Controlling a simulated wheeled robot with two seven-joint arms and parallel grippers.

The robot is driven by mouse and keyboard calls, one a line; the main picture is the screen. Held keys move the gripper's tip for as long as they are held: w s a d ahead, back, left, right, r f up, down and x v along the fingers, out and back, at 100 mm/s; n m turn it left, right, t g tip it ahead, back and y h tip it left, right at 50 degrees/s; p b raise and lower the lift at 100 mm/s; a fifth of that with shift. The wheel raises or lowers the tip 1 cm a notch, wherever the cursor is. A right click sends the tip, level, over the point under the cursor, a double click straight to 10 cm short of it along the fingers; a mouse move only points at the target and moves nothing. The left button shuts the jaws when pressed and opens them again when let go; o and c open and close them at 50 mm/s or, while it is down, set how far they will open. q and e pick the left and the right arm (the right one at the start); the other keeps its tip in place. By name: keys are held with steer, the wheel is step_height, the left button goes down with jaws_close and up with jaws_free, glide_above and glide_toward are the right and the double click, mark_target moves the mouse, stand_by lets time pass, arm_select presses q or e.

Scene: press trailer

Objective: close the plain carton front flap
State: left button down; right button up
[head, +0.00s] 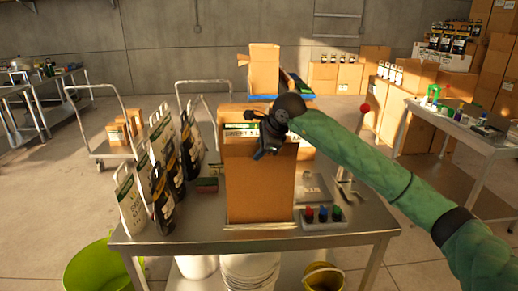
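The plain brown carton (260,195) stands upright near the middle of the metal table. Its broad front side faces me, and a white and green printed item (237,129) shows just behind its top edge. My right gripper (264,152) is black and points down at the carton's top front edge, overlapping it in the picture. I cannot tell whether it touches the cardboard or whether its fingers are apart. The gripper and wrist hide part of the top, so the front flap's angle is unclear. My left gripper is out of view.
The metal table (350,228) holds black and white bags (163,195) left of the carton. A tray of coloured bottles (323,216) and a grey flat object (313,188) lie to its right. Another brown carton (264,68) stands behind. The table's front right corner is clear.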

jaws_close()
